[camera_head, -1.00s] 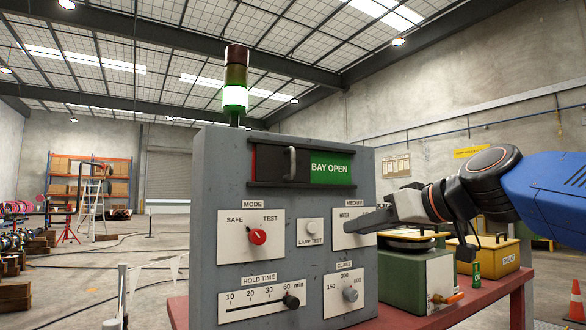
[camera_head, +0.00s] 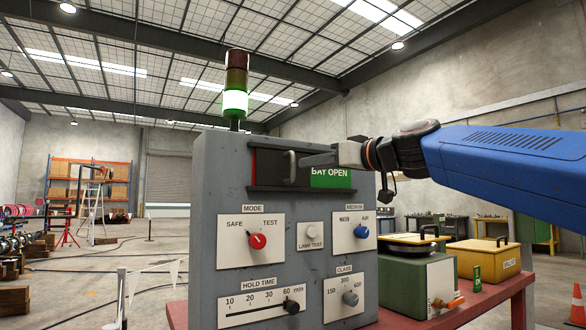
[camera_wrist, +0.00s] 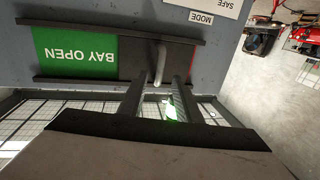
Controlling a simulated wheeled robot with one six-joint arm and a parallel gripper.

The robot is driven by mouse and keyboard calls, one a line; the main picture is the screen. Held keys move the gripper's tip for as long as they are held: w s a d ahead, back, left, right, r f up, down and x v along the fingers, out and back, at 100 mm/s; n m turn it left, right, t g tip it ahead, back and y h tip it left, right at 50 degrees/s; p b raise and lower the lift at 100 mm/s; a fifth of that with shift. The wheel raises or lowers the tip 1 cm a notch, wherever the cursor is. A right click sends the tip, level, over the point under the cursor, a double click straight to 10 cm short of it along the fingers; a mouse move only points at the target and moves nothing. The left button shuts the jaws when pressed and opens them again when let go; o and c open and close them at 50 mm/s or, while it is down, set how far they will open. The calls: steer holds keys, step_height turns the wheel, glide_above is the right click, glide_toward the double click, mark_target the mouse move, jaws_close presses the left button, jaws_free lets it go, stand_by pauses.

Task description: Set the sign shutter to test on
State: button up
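The sign shutter (camera_head: 272,167) is a dark sliding panel with a grey upright handle (camera_head: 291,167), set in a slot at the top of the grey control box. It stands over the left part of the slot, with a thin red strip at its left edge. The green BAY OPEN sign (camera_head: 331,178) shows on the right, partly behind my gripper in the head view. My gripper (camera_head: 306,161) is just right of the handle in the head view. In the wrist view, its two fingers (camera_wrist: 160,84) are apart and the handle (camera_wrist: 160,62) appears between their tips; contact is not clear.
Below the slot are a red MODE knob (camera_head: 257,241), a LAMP TEST button (camera_head: 310,232), a blue MEDIUM knob (camera_head: 361,231), a HOLD TIME slider (camera_head: 291,306) and a grey CLASS knob (camera_head: 350,298). A lit green lamp tower (camera_head: 235,100) stands behind. A green case (camera_head: 418,285) is at right.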

mark_target(293, 173)
steer(key=x, duration=0.8)
steer(key=shift+w+a+f, duration=0.1)
steer(key=shift+w+a, duration=0.1)
steer(key=shift+a, duration=0.05)
jaws_close()
